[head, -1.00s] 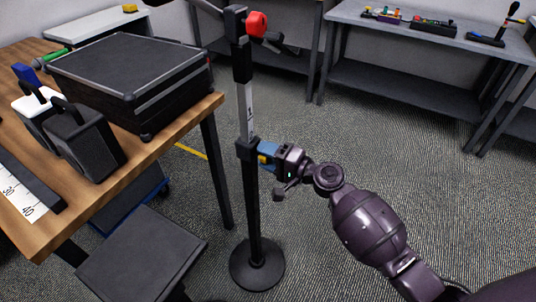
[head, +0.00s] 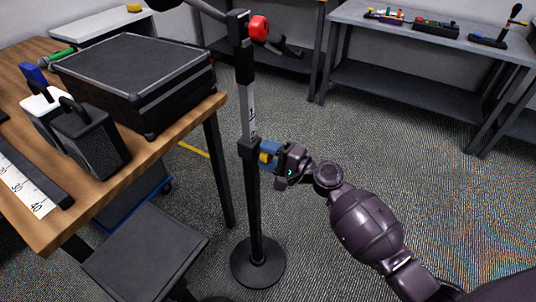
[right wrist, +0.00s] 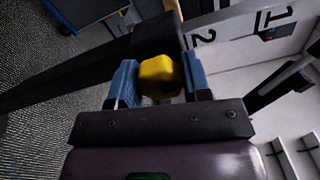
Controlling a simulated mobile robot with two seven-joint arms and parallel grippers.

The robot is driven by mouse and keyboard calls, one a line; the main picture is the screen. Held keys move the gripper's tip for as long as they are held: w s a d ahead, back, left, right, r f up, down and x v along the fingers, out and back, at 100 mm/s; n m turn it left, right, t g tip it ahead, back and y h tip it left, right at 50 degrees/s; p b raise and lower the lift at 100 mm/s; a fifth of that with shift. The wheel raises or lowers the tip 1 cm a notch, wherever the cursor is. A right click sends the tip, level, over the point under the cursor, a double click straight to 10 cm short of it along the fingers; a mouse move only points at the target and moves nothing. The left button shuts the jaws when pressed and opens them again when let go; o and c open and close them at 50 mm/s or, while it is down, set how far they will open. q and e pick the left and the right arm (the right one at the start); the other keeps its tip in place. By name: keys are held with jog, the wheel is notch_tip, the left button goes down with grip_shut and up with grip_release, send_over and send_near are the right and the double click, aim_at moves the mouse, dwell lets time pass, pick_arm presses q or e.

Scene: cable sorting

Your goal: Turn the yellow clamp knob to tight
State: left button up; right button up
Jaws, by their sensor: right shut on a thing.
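The yellow clamp knob (right wrist: 160,76) sits on the side of the black collar of a stand (head: 252,195). In the head view the knob (head: 265,157) shows small beside the blue fingers. My right gripper (right wrist: 158,80) is shut on the knob, with one blue finger on each side of it. In the head view my right gripper (head: 268,157) reaches the collar from the right. The knob's face against the collar is hidden. My left gripper is not in view.
The stand has a round black base (head: 258,262) on the carpet and a red knob (head: 259,28) near its top. A wooden table (head: 190,130) with a black case (head: 135,75) is at left. A grey bench (head: 430,45) stands at the back right. Floor between is clear.

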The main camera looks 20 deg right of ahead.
jog(key=o, duration=0.9)
jog(key=v, duration=1)
jog(key=shift+s+d, duration=0.3)
pick_arm(q)
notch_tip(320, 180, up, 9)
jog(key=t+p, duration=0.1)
jog(key=p, duration=0.9)
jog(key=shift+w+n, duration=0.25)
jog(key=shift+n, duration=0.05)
pick_arm(e)
jog(key=s+f+n+g+h, duration=0.1)
jog(key=s+n+h, duration=0.2)
jog(key=s, duration=0.6)
jog(key=s+f+n+g+h, duration=0.1)
jog(key=s+n+h, duration=0.3)
jog(key=s, duration=0.6)
jog(key=s+f+n+g+h, duration=0.1)
jog(key=s+n+h, duration=0.3)
jog(key=s, duration=0.5)
jog(key=shift+s+f+n, duration=0.3)
jog(key=shift+f+n, duration=0.4)
jog(key=shift+n, duration=0.7)
